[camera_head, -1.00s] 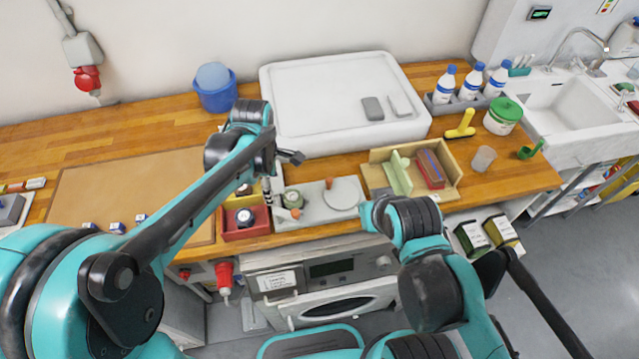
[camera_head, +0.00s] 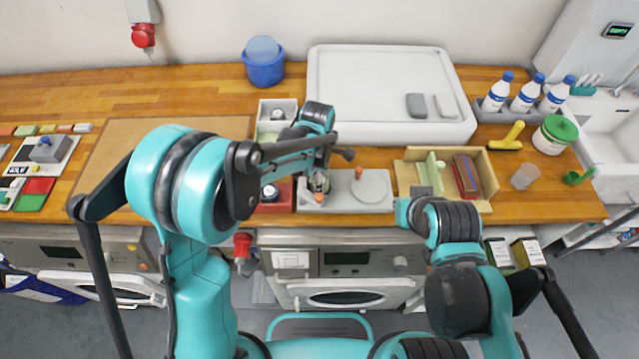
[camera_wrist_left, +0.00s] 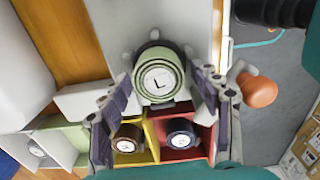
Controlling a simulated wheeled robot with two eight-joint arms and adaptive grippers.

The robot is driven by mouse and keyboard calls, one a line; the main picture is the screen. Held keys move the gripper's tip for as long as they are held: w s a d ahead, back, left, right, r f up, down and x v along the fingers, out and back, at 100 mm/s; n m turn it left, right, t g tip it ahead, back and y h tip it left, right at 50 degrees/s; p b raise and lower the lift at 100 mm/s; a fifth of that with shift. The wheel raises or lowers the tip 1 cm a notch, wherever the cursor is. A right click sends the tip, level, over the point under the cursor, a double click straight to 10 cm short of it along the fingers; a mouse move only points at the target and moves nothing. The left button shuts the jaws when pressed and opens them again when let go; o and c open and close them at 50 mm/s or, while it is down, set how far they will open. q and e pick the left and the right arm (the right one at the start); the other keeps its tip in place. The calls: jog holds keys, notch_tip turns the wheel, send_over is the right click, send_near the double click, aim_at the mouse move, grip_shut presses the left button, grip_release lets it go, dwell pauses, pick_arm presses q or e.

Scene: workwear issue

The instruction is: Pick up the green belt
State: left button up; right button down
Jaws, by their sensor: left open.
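The green belt (camera_wrist_left: 158,76) is rolled up, with a round white label marked L on its face, and sits on a light grey plate (camera_wrist_left: 200,20). In the head view my left gripper (camera_head: 318,182) is over the left part of this plate and largely hides the belt. In the left wrist view the open fingers (camera_wrist_left: 161,88) are on either side of the belt, and a gap shows at the left finger. I cannot tell whether the right finger touches it. My right arm shows at the right in the head view, but its gripper does not.
An orange knob (camera_wrist_left: 258,91) stands close beside my left gripper. A red compartment (camera_wrist_left: 178,153) with a dark roll and a yellow one (camera_wrist_left: 151,140) adjoin the plate. A wooden tray (camera_head: 480,205) stands to the right, a white basin (camera_head: 370,125) behind.

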pick_arm(q)
jog(key=c, duration=1)
jog(key=shift+r, duration=0.1)
